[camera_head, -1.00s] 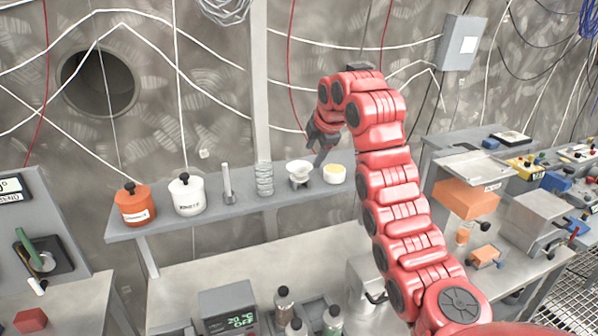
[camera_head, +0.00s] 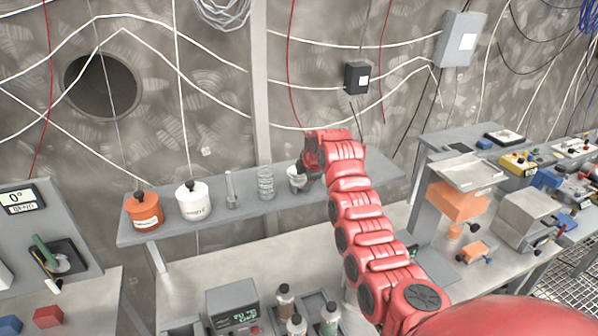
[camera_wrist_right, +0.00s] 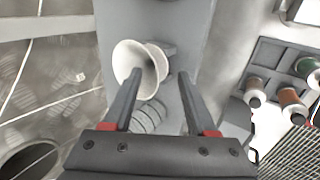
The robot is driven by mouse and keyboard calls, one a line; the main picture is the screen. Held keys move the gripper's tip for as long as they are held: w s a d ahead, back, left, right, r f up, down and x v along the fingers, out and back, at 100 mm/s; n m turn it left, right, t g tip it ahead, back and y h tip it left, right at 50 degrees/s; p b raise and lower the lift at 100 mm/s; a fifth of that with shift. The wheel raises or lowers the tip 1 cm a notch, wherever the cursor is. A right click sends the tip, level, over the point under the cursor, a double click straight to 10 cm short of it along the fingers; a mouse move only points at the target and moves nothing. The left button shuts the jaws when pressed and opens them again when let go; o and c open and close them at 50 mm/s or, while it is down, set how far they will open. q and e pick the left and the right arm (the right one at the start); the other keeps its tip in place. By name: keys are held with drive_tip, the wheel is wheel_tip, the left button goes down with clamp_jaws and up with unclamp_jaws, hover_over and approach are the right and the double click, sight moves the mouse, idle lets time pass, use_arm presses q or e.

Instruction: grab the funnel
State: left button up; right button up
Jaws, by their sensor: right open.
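The white funnel (camera_head: 296,171) stands on the grey wall shelf (camera_head: 222,217), partly hidden by my right gripper (camera_head: 304,168). In the right wrist view the funnel (camera_wrist_right: 150,52) shows its wide round mouth. My right gripper (camera_wrist_right: 160,76) is open, with its two dark fingers reaching toward the funnel. The left finger in that view overlaps the funnel's mouth, and part of the funnel lies between the fingers. I cannot tell whether they touch. My left gripper is not in view.
A coiled glass piece (camera_head: 265,182) stands just left of the funnel. Farther left are a slim metal cylinder (camera_head: 231,188), a white jar (camera_head: 194,201) and an orange jar (camera_head: 144,211). Several bottles (camera_head: 297,325) stand in a rack below.

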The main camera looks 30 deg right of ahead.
drive_tip(key=shift+w+f, duration=0.3)
drive_tip(key=shift+f, duration=0.35)
clamp_jaws()
